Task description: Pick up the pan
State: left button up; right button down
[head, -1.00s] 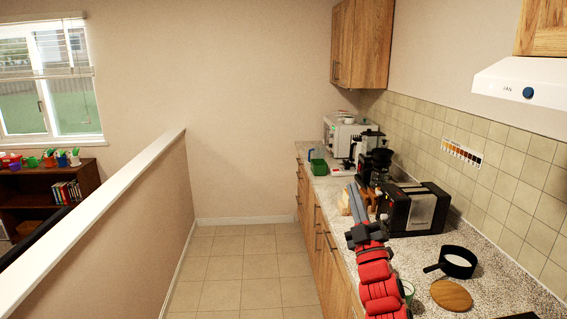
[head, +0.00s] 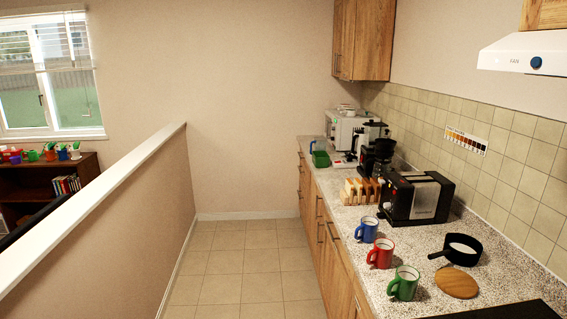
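The black pan (head: 462,249) with a pale inside sits on the speckled counter at the right. Its short handle points left. Neither of my grippers shows in the head view, so I cannot see whether they are open or shut.
A round wooden board (head: 456,283) lies just in front of the pan. A green mug (head: 405,284), a red mug (head: 381,254) and a blue mug (head: 367,230) line the counter's (head: 345,215) front edge. A black toaster (head: 419,198) stands behind. A dark flat surface (head: 500,312) is at the bottom right.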

aim_at(462, 250)
jog(key=i+j+z, duration=0.25)
jog(key=z, duration=0.15)
jog(key=i+j+z, duration=0.35)
